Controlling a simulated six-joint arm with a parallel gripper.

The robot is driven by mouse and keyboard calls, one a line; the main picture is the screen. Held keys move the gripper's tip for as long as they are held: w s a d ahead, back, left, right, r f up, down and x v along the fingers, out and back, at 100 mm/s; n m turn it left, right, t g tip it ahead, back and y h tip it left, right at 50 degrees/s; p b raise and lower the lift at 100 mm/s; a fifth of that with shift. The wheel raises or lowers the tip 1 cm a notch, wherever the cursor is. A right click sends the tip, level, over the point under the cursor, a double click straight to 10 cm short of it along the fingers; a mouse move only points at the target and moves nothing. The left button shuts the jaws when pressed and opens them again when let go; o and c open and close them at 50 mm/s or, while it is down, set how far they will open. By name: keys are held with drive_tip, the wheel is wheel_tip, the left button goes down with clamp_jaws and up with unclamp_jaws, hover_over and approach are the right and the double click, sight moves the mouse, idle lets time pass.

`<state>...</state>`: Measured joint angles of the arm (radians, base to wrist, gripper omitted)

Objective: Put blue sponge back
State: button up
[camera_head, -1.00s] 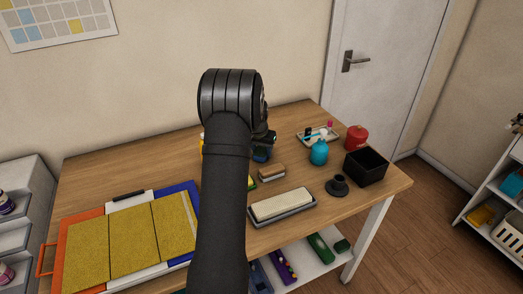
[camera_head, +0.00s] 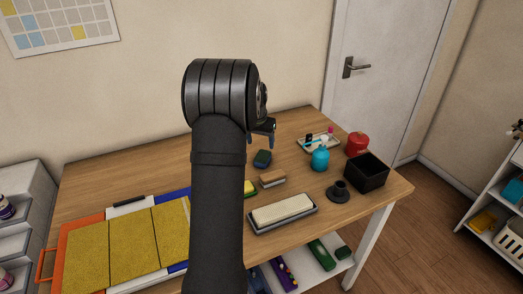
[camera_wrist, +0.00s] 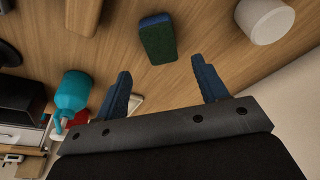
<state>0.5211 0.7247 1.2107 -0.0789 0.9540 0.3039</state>
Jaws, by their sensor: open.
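The blue sponge (camera_head: 262,158) lies on the wooden table near its middle, behind a brown block. In the wrist view the sponge (camera_wrist: 158,42) shows a dark green face and a blue edge, flat on the wood. My gripper (camera_head: 266,130) is raised above and behind the sponge in the head view. In the wrist view my gripper (camera_wrist: 161,78) has its two blue fingers spread wide with nothing between them. The sponge lies beyond the fingertips, apart from them. My arm hides part of the table.
A brown block (camera_head: 272,179) and a whetstone-like tray (camera_head: 283,213) lie in front. A teal bottle (camera_head: 320,158), red canister (camera_head: 357,144), small tray (camera_head: 318,142) and black box (camera_head: 366,172) stand to the right. A white cylinder (camera_wrist: 265,18) shows in the wrist view.

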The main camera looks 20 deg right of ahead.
sight(263, 156)
drive_tip(key=shift+v, duration=1.45)
drive_tip(key=shift+f, duration=0.15)
drive_tip(key=x, duration=1.1)
drive_tip(key=shift+d+f, duration=0.1)
drive_tip(key=shift+f, duration=0.15)
drive_tip(key=shift+w+d, duration=0.1)
drive_tip(key=shift+r, duration=1.65)
drive_tip(key=shift+f, duration=0.1)
